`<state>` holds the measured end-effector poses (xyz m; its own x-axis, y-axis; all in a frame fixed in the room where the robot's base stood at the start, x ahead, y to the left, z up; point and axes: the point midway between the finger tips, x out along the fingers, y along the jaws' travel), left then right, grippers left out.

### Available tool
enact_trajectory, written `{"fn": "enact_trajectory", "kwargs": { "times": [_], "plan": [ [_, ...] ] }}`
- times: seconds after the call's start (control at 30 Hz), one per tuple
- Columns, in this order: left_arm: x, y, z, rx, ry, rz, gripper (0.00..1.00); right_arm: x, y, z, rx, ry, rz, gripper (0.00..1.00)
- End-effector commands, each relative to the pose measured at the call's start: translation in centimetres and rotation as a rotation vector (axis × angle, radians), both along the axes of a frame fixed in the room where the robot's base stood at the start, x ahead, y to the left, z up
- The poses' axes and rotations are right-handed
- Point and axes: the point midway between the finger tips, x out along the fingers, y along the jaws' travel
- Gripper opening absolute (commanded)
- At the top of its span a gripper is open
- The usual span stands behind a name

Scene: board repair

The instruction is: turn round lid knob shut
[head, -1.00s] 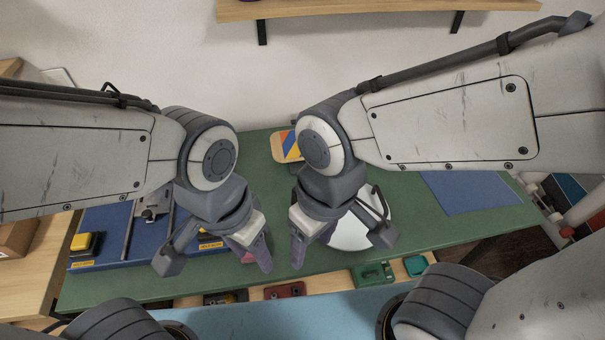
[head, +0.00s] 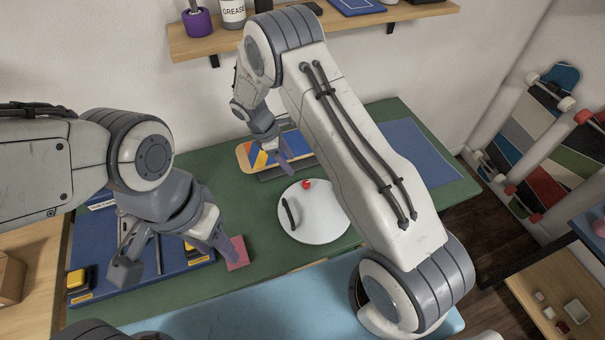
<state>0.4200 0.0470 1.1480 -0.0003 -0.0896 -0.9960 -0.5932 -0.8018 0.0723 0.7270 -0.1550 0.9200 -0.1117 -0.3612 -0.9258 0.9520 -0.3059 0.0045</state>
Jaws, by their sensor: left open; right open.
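A round white lid (head: 322,228) lies on the green table in the middle of the head view. It carries a black curved bar (head: 291,213) on its left side and a small red knob (head: 306,184) near its back edge. My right gripper (head: 290,165) is open, pointing down beyond the lid's back-left side, over the skateboard deck. It looks apart from the red knob. My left gripper (head: 223,250) is open to the left of the lid, near a pink block (head: 239,254). My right arm hides the lid's right edge.
A colourful skateboard deck (head: 246,156) lies at the back of the green table (head: 440,193). A blue mat (head: 413,145) lies back right. A wooden shelf (head: 190,47) is above.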

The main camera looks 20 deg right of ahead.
Motion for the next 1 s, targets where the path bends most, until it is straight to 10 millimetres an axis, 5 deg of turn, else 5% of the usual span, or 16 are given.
{"fn": "enact_trajectory", "kwargs": {
  "times": [0.6, 1.0],
  "plan": [
    [0.0, 0.0, 2.9, 0.000, 0.000, 0.001, 0.50, -1.0, -3.5, -8.6, -0.004, 0.008, 0.006, 0.63],
    [0.0, 0.0, 3.1, 0.000, 0.000, 0.001, 0.50, -1.1, -4.1, -10.1, -0.003, 0.005, 0.007, 0.63]
  ]
}}
